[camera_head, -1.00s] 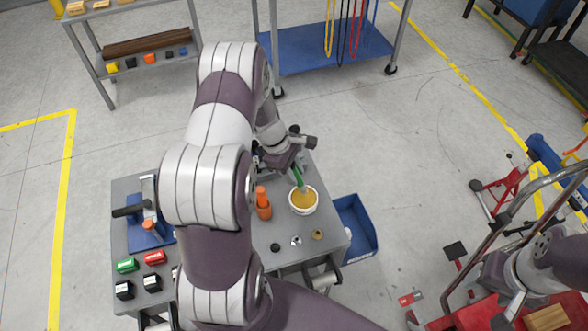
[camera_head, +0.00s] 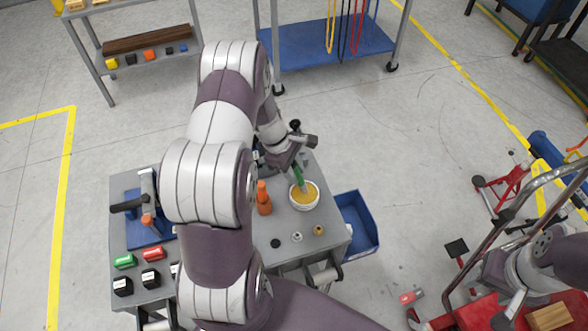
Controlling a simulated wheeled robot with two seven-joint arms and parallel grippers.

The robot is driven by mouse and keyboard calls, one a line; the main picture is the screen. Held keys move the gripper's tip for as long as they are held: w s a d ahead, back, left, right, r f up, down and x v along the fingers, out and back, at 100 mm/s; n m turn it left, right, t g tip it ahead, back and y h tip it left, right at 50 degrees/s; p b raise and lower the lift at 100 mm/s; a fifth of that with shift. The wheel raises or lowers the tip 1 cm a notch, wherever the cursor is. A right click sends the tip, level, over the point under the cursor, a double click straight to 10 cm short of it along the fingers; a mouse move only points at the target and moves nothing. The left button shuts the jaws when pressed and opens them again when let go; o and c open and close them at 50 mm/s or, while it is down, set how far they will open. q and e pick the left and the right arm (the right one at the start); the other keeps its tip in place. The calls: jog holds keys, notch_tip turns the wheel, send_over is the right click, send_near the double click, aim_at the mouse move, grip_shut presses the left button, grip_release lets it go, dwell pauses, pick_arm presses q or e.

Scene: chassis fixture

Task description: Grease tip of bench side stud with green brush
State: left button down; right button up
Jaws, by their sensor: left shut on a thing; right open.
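My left gripper (camera_head: 295,163) is shut on the green brush (camera_head: 298,177), over the right part of the grey bench cart. The brush points down into a white tub of yellow-brown grease (camera_head: 308,194); its lower end is at the grease. My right gripper (camera_head: 514,305) is at the lower right, open and apart from the bench, over a red surface. I cannot make out the bench side stud; my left arm hides much of the bench.
An orange bottle (camera_head: 264,198) stands left of the tub. Small round parts (camera_head: 297,237) lie in front. A blue bin (camera_head: 357,224) hangs at the bench's right side. A blue fixture (camera_head: 146,228) and several coloured blocks (camera_head: 153,254) are at the left.

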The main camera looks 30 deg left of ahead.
pick_arm(q)
jog(key=shift+f+b, duration=0.4)
jog(key=shift+f, duration=0.15)
dwell(1.1)
notch_tip(320, 180, up, 7)
jog(key=p, duration=0.6)
jog(key=shift+p, duration=0.3)
dwell(0.4)
